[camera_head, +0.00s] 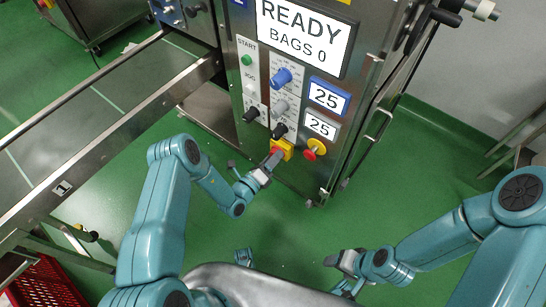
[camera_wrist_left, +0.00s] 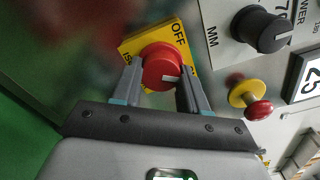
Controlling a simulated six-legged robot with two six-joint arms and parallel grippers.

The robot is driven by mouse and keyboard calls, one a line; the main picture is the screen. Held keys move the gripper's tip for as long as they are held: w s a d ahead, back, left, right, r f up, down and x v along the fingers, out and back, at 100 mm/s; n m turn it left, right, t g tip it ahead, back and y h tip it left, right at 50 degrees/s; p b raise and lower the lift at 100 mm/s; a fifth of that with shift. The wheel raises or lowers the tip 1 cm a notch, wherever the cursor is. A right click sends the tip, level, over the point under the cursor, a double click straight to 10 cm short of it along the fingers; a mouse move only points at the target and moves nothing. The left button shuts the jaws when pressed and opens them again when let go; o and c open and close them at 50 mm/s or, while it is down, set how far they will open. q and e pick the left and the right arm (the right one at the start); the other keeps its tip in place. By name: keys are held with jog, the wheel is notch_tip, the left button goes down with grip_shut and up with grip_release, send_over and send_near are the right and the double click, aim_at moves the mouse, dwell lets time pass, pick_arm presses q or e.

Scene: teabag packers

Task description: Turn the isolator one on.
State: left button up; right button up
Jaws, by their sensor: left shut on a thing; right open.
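The isolator is a red rotary knob (camera_wrist_left: 160,65) on a yellow plate (camera_head: 286,146), low on the machine's front panel. In the left wrist view the plate (camera_wrist_left: 128,46) carries the word OFF at its upper right; other lettering on it is partly hidden. A short white mark shows on the knob near the fingers. My left gripper (camera_head: 271,158) is at the knob, its two fingers (camera_wrist_left: 160,84) shut on it from either side. My right gripper (camera_head: 333,261) is open and empty, low over the green floor, away from the machine.
A red button on a yellow base (camera_head: 315,148) sits just right of the isolator. Dark knobs (camera_head: 279,131) lie close above it. The screen (camera_head: 305,30) reads READY, BAGS 0. A conveyor (camera_head: 95,130) runs at left, and a red crate (camera_head: 45,284) stands lower left.

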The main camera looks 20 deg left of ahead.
pick_arm(q)
jog(key=shift+m, duration=1.1)
jog(key=shift+a, duration=0.1)
jog(key=o, duration=1.1)
jog(key=shift+c, duration=0.2)
jog(key=p+v, duration=0.3)
jog(key=v, duration=1.3)
jog(key=shift+s, duration=0.2)
